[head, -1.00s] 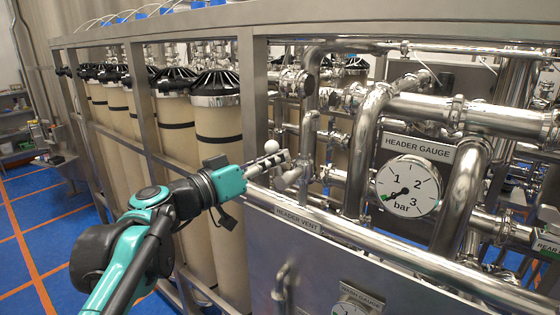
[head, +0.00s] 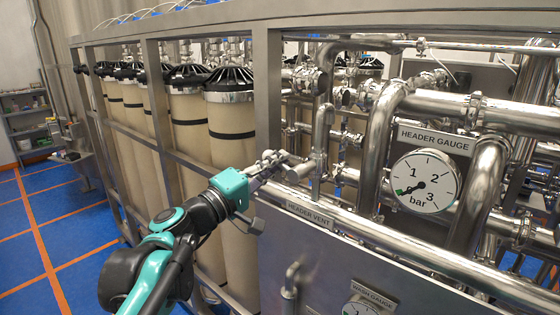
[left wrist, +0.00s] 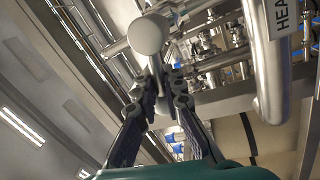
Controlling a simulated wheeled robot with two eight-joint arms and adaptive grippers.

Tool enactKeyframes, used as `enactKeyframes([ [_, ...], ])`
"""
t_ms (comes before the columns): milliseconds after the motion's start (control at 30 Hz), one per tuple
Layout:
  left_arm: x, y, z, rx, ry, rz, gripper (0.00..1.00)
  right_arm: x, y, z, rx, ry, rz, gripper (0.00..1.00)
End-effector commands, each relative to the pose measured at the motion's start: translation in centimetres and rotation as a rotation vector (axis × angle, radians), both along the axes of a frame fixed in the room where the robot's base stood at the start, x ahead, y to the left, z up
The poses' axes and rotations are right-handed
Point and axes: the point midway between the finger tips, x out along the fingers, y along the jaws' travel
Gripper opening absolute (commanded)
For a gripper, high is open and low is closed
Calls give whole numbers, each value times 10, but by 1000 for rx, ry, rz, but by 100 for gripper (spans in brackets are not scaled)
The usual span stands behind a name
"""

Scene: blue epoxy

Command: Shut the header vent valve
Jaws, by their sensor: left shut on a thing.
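The header vent valve (head: 298,173) sits on a short steel pipe above the "HEADER VENT" label (head: 309,215). My left gripper (head: 272,162) is at the valve's near left side, with its fingers shut on the valve handle. In the left wrist view the two fingers (left wrist: 165,98) close together just below a pale round end (left wrist: 148,34). The handle is mostly hidden between the fingers, so its exact angle is hard to tell. The header gauge (head: 426,180) has its needle at the low end, by the green mark. My right gripper is not in view.
A steel frame post (head: 267,95) stands just behind my left gripper. A long horizontal rail (head: 400,245) and thick bent pipes (head: 378,140) lie to the right. Tan filter columns (head: 232,140) stand behind my arm. Blue floor (head: 50,225) is open at the left.

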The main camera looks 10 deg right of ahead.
Motion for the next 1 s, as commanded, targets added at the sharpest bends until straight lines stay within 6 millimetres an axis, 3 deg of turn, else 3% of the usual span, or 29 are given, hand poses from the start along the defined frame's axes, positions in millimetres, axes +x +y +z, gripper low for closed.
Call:
enactKeyframes([
  [433,2,2,-11,-149,187,3,0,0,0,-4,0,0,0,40],
  [1000,2,2,-13,-171,215,3,0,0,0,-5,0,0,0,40],
])
